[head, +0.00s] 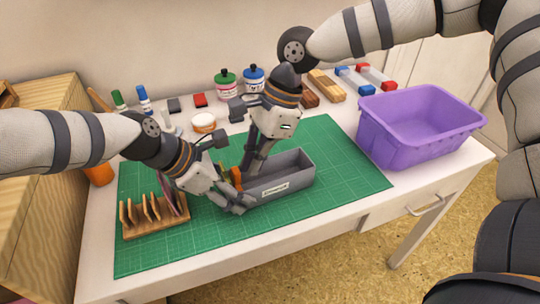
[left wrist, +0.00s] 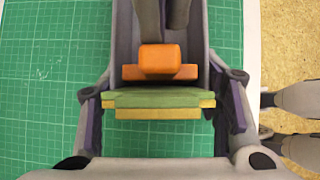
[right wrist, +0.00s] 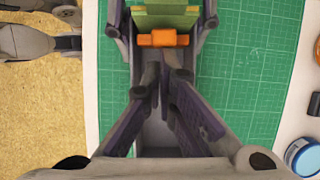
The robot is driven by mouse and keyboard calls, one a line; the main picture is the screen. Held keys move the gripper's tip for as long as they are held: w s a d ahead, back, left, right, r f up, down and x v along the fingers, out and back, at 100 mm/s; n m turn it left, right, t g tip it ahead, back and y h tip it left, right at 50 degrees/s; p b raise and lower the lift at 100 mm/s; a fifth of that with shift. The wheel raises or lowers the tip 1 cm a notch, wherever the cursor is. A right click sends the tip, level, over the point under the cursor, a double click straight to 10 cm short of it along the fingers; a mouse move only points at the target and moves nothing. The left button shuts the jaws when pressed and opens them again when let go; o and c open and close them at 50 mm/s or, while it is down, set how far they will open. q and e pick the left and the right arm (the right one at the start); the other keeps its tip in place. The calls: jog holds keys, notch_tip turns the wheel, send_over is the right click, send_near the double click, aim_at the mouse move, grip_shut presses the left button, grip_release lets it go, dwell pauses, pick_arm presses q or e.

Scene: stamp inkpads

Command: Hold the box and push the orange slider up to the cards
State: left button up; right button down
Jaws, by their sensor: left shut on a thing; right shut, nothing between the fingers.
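The long grey box (head: 295,180) with a small label lies on the green mat (head: 330,160). My left gripper (left wrist: 160,105) is shut on the box, one finger along each outer side wall at its card end. Green and yellow cards (left wrist: 158,98) stand across the box between those fingers. The orange slider (left wrist: 160,70) sits inside, close to the cards; I cannot tell whether they touch. My right gripper (right wrist: 162,75) is shut and empty, its fingertips down inside the box just behind the slider (right wrist: 163,39). In the head view my left gripper hides the cards.
A wooden rack (head: 155,227) stands on the mat at left. A purple bin (head: 415,125) stands at right. Ink bottles (head: 253,78), a round jar (head: 204,122) and several blocks line the back of the table. The mat's front right is clear.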

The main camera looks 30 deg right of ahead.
aim_at(273, 156)
jog(key=d, duration=0.4)
jog(key=shift+s, duration=0.3)
pick_arm(q)
jog(key=o, duration=1.1)
pick_arm(e)
jog(key=v, duration=1)
pick_arm(q)
jog(key=shift+o, duration=0.2)
pick_arm(e)
jog(key=shift+a, duration=0.1)
pick_arm(q)
jog(key=shift+r, duration=0.1)
